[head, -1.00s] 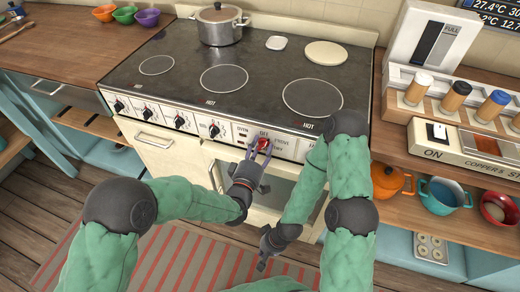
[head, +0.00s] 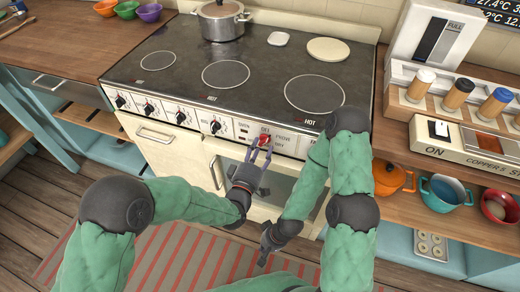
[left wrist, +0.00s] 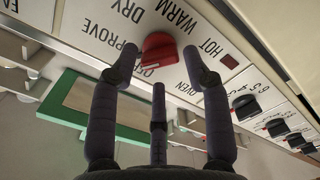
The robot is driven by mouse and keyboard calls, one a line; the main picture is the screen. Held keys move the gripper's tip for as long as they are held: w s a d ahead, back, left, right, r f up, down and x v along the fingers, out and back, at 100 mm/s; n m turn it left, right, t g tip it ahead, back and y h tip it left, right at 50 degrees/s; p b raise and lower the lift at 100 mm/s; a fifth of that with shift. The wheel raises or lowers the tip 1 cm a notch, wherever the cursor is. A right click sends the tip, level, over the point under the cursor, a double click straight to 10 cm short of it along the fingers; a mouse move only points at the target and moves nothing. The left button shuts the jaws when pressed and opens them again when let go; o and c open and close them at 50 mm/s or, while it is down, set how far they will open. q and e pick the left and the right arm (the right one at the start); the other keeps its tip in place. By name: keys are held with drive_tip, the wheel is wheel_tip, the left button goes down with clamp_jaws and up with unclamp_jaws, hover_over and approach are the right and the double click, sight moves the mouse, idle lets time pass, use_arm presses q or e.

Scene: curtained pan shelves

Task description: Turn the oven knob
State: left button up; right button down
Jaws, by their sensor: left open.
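The red oven knob (head: 265,141) is on the white front panel of the stove, right of the black knobs. In the left wrist view the red knob (left wrist: 160,47) lies between the tips of my left gripper, among upside-down labels such as WARM, DRY and PROVE. My left gripper (head: 260,154) is open, its fingers pointing up at the knob from just below. I cannot tell whether a finger touches it. Its third finger also shows in the left wrist view. My right gripper (head: 263,257) hangs low in front of the oven; its fingers are too small to read.
Black knobs (head: 180,118) line the panel to the left. An oven door handle (head: 215,172) is close to my left gripper. A steel pot (head: 222,20) stands on the hob. A wooden counter with a control box (head: 470,146) is on the right.

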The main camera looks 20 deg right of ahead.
use_arm(q)
drive_tip(key=v, duration=0.6)
idle(0.5)
